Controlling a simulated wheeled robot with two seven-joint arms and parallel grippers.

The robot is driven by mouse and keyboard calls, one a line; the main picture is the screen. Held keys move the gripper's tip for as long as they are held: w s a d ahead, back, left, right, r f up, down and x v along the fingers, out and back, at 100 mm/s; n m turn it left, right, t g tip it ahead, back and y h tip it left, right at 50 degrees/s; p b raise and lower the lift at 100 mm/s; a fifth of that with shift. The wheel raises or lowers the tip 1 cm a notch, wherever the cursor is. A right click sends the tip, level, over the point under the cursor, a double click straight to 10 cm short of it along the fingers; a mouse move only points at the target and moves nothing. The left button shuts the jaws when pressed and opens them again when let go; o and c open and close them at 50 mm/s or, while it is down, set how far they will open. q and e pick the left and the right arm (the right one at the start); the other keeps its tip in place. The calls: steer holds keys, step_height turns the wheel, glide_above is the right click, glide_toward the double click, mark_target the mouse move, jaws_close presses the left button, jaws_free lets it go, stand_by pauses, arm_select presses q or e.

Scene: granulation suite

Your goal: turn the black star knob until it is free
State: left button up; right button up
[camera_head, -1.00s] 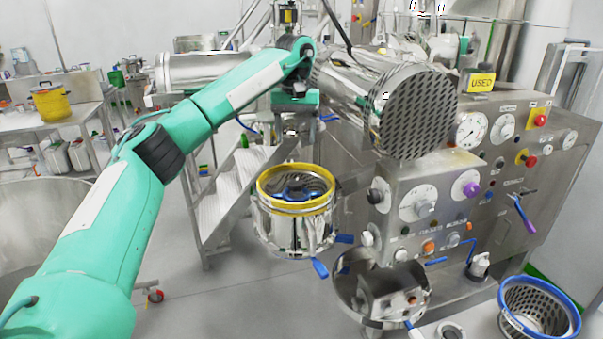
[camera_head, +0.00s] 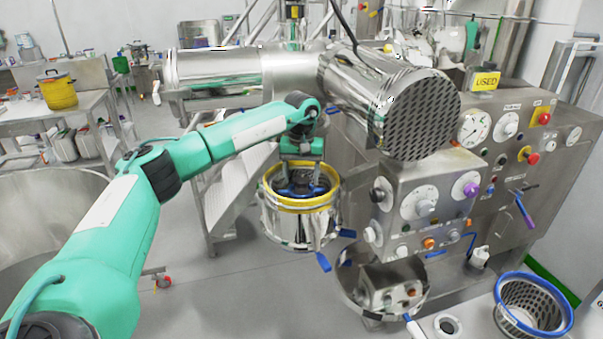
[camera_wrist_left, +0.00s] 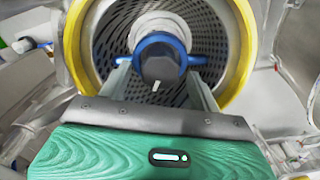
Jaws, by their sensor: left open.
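In the left wrist view, a dark knob-like piece (camera_wrist_left: 160,68) with a blue collar and blue side arms sits in the middle of a perforated drum. It looks like the black star knob, but its star shape is not clear. My left gripper (camera_wrist_left: 158,72) is open, with one finger on each side of this piece; contact cannot be told. In the head view my left gripper (camera_head: 302,172) points down into a steel vessel with a yellow rim (camera_head: 300,206), above the blue part (camera_head: 318,187). My right gripper is not in view.
A horizontal steel cylinder with a perforated end (camera_head: 418,115) hangs close to the right, above the vessel. A control panel (camera_head: 425,205) stands to the right. A blue-rimmed basket (camera_head: 534,305) is at the lower right. Floor shows clear at the lower left of the vessel.

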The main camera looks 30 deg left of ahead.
arm_select(q)
steer(key=shift+s, duration=0.1)
steer(key=c, duration=0.7)
steer(key=shift+c, duration=1.4)
